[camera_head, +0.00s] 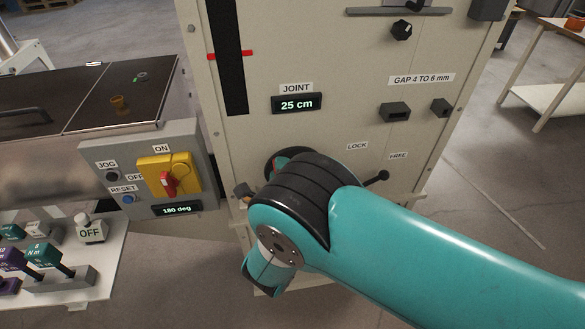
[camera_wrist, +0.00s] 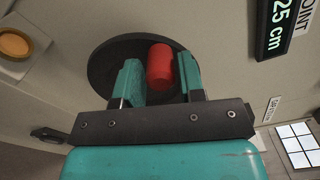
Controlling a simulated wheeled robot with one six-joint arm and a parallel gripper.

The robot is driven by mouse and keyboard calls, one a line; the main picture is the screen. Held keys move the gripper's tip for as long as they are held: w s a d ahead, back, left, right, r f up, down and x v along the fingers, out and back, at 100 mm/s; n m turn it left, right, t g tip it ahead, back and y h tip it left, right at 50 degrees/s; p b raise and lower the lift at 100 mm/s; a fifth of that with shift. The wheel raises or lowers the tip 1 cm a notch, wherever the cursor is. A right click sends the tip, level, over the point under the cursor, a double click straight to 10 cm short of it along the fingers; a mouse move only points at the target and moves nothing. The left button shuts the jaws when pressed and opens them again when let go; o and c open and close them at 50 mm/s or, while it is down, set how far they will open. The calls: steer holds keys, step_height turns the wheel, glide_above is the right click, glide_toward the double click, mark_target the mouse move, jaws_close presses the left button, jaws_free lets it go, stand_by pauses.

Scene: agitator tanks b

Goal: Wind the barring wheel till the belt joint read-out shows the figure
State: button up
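The barring wheel (camera_wrist: 103,72) is a dark round disc on the cabinet face. Its red handle (camera_wrist: 159,66) stands between the two teal fingers of my gripper (camera_wrist: 160,78) in the wrist view. The right finger looks against or very near the handle; a thin gap seems to show on the left, so I cannot tell whether the fingers grip it. In the head view my arm hides most of the wheel, leaving a dark rim (camera_head: 271,163). The JOINT read-out (camera_head: 297,103) shows 25 cm; it also shows in the wrist view (camera_wrist: 283,28).
A black slot with a red pointer (camera_head: 233,54) is above left of the wheel. LOCK and FREE labels sit beside a black knobbed lever (camera_head: 376,178). A grey box (camera_head: 160,170) with a yellow-red switch reads 180 deg.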

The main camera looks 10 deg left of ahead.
steer(key=o, duration=0.3)
steer(key=shift+a, duration=0.1)
